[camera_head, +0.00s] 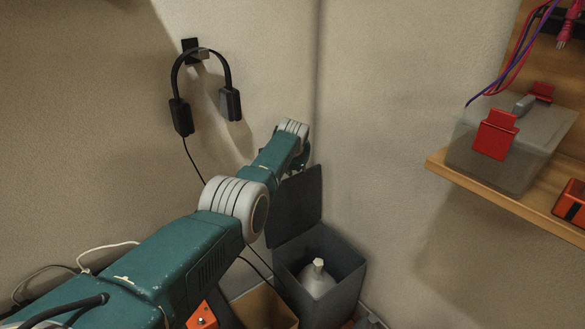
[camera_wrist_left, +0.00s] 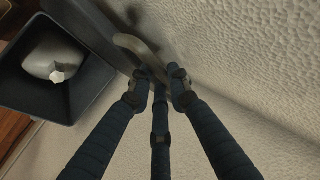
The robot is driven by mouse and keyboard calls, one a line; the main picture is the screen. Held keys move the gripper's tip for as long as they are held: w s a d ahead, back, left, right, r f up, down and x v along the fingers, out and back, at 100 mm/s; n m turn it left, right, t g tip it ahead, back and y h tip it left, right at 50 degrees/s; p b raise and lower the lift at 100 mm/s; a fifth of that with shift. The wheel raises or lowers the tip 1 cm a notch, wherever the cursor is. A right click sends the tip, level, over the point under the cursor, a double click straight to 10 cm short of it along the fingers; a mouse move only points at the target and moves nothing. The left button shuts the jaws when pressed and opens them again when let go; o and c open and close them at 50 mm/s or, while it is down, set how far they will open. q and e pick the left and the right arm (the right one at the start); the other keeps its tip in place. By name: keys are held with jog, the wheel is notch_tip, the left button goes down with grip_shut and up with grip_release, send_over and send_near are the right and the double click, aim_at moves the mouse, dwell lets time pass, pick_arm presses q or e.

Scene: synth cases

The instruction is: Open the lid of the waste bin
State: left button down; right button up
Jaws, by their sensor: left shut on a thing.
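The waste bin (camera_head: 345,285) is a dark grey box on the floor in the corner. Its lid (camera_head: 297,208) stands up, swung away from the opening, so the bin is open. A pale bottle-like thing (camera_head: 318,280) is inside. My left gripper (camera_head: 303,158) is at the lid's upper edge, mostly hidden behind my arm. In the left wrist view, the blue fingers of my left gripper (camera_wrist_left: 160,84) close on a pale curved handle (camera_wrist_left: 137,47) beside the dark lid (camera_wrist_left: 95,28). The open bin (camera_wrist_left: 95,75) shows there at left. My right gripper is not in view.
Headphones (camera_head: 230,103) hang on the left wall. A wooden shelf (camera_head: 500,197) at right holds a grey translucent box (camera_head: 535,145) with red clips. An open brown box (camera_head: 265,306) stands left of the bin. Walls are close behind the lid.

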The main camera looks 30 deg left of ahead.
pick_arm(q)
jog(key=shift+w+a+r, duration=0.2)
jog(key=shift+a+r, duration=0.05)
jog(key=shift+r, duration=0.05)
jog(key=c, duration=1.6)
grip_release()
jog(key=shift+r, duration=0.1)
jog(key=shift+s+d, duration=0.1)
jog(key=v, duration=1.2)
